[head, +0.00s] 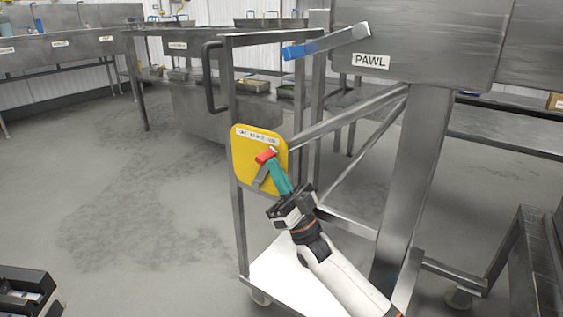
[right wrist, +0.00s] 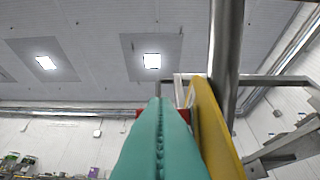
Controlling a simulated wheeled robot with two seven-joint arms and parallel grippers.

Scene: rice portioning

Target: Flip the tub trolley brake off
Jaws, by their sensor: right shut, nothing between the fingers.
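The tub trolley (head: 241,200) is a grey metal frame with a low white shelf. A yellow brake plate (head: 244,160) with a small, hardly legible label is fixed to its upright; it also shows edge-on in the right wrist view (right wrist: 215,130). On the plate is a grey lever (head: 261,179) with a red tip (head: 265,156). My right gripper (head: 272,166), with teal fingers, is shut and empty, its fingertips at the lever beside the red tip. Contact cannot be told. Part of a black body, apparently my left gripper (head: 30,292), shows at the lower left; its fingers are unclear.
A blue-ended lever (head: 325,43) sits above, beside a steel tub with a PAWL label (head: 371,61). A black handle (head: 209,77) is on the trolley's left upright. Steel benches (head: 60,50) stand behind. The floor to the left is clear.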

